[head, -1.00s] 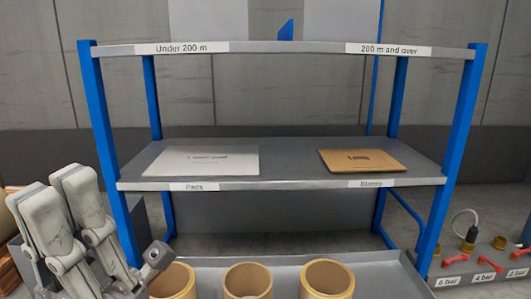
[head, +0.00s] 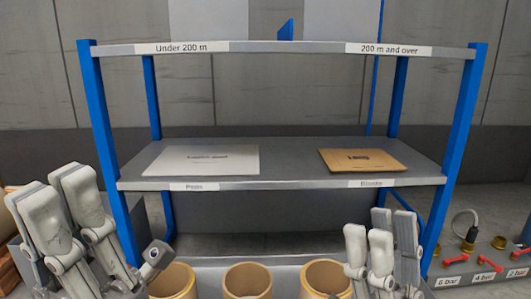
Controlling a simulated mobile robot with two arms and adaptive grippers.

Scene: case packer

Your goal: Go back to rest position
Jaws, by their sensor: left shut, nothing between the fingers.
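My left gripper (head: 62,205) is at the lower left, with its grey fingers pointing up in front of the rack's left post. It is shut with nothing between its fingers. My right gripper (head: 380,245) is at the lower right, its grey fingers upright in front of the rack's lower right part. I cannot tell whether it is open or shut, and I see nothing held in it. Both grippers are apart from the pads on the shelf.
A blue-posted rack (head: 461,140) stands ahead. Its middle shelf (head: 290,160) holds a white pad (head: 205,160) and a brown pad (head: 362,160). Several tan tubes (head: 247,279) stand below. A panel with red valves (head: 487,262) is at the right.

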